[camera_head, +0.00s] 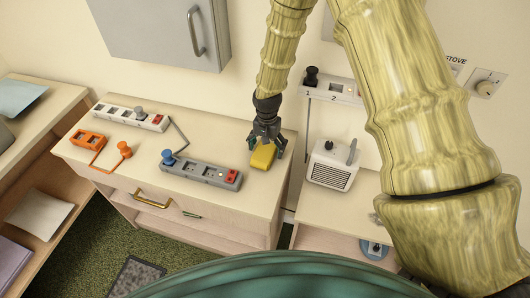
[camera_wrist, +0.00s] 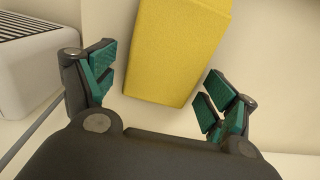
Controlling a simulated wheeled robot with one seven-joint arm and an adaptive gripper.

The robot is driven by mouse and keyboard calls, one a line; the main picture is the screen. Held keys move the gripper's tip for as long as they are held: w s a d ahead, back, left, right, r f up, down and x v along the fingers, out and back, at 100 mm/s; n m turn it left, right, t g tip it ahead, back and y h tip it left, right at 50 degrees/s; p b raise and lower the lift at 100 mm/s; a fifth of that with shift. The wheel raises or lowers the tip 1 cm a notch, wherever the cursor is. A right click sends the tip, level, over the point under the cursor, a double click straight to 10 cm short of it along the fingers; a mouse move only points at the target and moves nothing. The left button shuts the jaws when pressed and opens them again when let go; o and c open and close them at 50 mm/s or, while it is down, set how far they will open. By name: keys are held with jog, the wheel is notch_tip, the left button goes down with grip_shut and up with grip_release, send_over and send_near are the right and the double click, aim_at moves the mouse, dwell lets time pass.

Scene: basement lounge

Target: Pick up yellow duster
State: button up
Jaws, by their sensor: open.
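The yellow duster (camera_head: 263,156) is a yellow block on the right part of the light wooden cabinet top (camera_head: 230,133). In the wrist view the duster (camera_wrist: 178,48) fills the upper middle, its top cut off by the frame edge. My gripper (camera_head: 266,145) is above and at the duster, with its fingers pointing down. In the wrist view my gripper (camera_wrist: 157,90) is open, its green-padded fingers apart on the left and right of the duster's near end. A gap shows on each side, and I see no contact there.
A grey power strip (camera_head: 201,173) lies left of the duster, and a white one (camera_head: 131,113) lies behind. An orange socket (camera_head: 88,139) is at the left. A white heater-like box (camera_head: 332,166) stands to the right. A grey wall cabinet (camera_head: 160,30) hangs above.

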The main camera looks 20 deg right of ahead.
aim_at(267, 146)
jog(key=c, duration=1.1)
jog(key=shift+r, duration=0.15)
jog(key=shift+r+b, duration=1.1)
jog(key=shift+r, duration=0.45)
jog(key=s+b, duration=0.1)
jog(key=s, duration=0.4)
jog(key=s+a+r+b, duration=0.1)
jog(key=s+b, duration=0.1)
jog(key=s, duration=0.3)
jog(key=s+a+b, duration=0.1)
jog(key=s+b, duration=0.1)
jog(key=s, duration=0.4)
jog(key=shift+r, duration=0.35)
